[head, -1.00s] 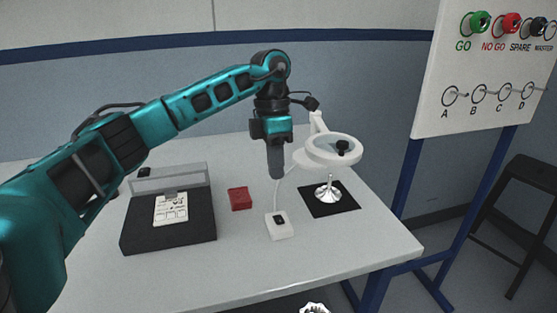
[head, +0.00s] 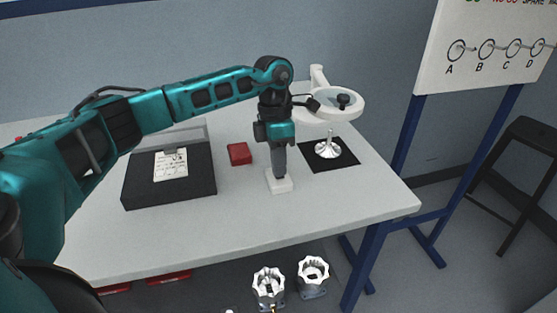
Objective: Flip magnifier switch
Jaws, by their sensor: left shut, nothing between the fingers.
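The magnifier (head: 350,92) is a white ring lamp on an arm at the back right of the table. Its small white switch box (head: 279,187) sits on the table in front of it. My left gripper (head: 280,176) is shut and points straight down, its fingertips at the top of the switch box. The fingers hide the dark rocker, so I cannot tell its position or whether they touch it. My right gripper is not in view.
A metal part (head: 328,149) stands on a black mat (head: 345,164) beneath the magnifier. A red block (head: 239,154) and a black case (head: 170,190) lie left of the switch box. Machined housings (head: 313,272) sit below the table's front edge.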

